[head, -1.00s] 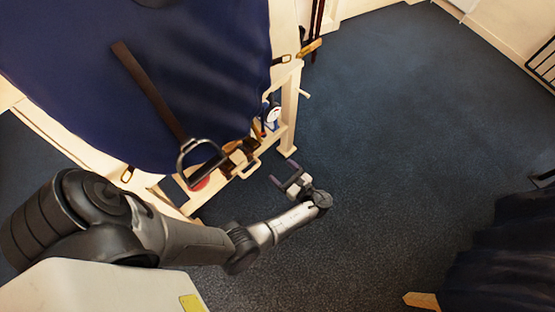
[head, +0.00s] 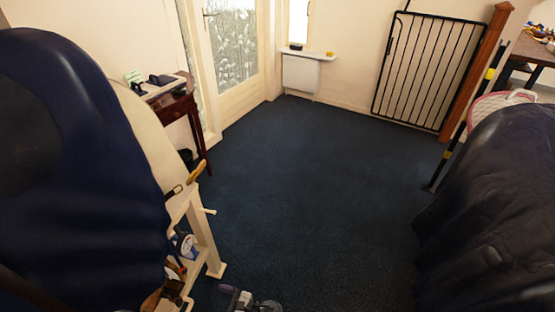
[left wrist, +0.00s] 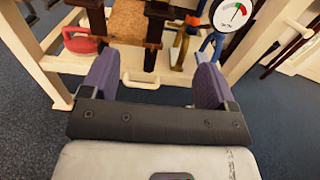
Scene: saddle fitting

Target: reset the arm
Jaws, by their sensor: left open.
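My left gripper (head: 237,297) shows only in part at the bottom edge of the head view, beside the foot of a pale wooden stand. In the left wrist view its two purple-grey fingers (left wrist: 152,75) are spread apart. Nothing is held between them. They face the lower rail of the stand (left wrist: 52,62) and a small pale handle (left wrist: 140,83). Most of my left arm is out of the head view. My right gripper is not in view.
A dark blue covered form (head: 95,150) fills the left over the stand (head: 205,235). Tools and a round dial (left wrist: 235,14) are on the stand. A dark draped shape (head: 490,200) stands at right. The blue carpet (head: 310,190) between is clear, with a black gate (head: 428,70) behind.

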